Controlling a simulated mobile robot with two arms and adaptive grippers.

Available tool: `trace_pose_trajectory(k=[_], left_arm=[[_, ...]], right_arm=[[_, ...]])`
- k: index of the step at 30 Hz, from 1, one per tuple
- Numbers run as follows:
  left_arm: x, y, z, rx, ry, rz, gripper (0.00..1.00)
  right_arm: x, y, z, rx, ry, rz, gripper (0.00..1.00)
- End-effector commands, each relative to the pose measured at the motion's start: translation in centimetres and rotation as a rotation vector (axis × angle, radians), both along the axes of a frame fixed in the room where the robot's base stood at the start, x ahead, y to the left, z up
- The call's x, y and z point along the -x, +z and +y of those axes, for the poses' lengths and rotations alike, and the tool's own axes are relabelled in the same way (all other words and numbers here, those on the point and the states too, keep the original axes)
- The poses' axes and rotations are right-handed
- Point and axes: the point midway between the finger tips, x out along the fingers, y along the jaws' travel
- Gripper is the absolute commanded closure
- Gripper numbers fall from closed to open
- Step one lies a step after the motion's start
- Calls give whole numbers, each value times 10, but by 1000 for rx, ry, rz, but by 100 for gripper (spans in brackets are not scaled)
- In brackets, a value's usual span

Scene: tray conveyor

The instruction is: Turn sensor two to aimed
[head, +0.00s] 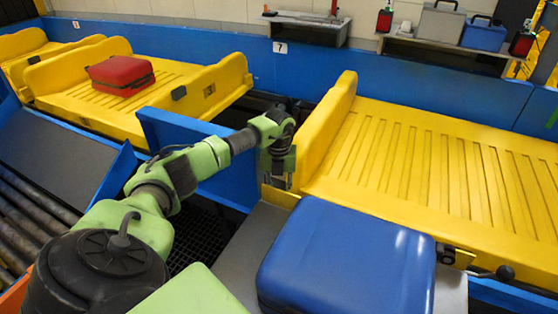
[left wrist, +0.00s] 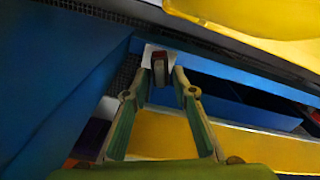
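My left gripper (head: 280,172) hangs pointing down at the near left corner of the right yellow tray. In the left wrist view its two fingers (left wrist: 160,78) are apart, open. A small dark red block (left wrist: 160,64) on a pale plate shows between and just beyond the fingertips. It may be a sensor; I cannot read any label on it or tell whether the fingers touch it. In the head view the gripper hides that spot. My right gripper is in neither view.
A red suitcase (head: 120,74) lies on the left yellow tray (head: 75,98). The right yellow tray (head: 440,165) is empty. A blue panel (head: 180,135) stands behind my left forearm.

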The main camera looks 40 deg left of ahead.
Motion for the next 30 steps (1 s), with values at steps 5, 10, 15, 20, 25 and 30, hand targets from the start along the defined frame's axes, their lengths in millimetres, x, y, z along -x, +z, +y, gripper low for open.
trace_pose_trajectory(k=[5, 10, 15, 20, 25, 30], left_arm=[[0, 0, 0, 0, 0, 0, 83], [0, 0, 0, 0, 0, 0, 100], [0, -1, 0, -1, -26, -1, 100], [0, -2, 2, -1, -169, -2, 100], [0, -1, 1, -1, -307, -1, 100], [0, 0, 1, 1, -349, -1, 100]], right_arm=[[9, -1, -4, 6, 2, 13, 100], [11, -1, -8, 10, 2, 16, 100], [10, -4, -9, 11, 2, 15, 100], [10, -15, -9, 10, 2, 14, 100], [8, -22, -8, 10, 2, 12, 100], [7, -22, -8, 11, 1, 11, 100]])
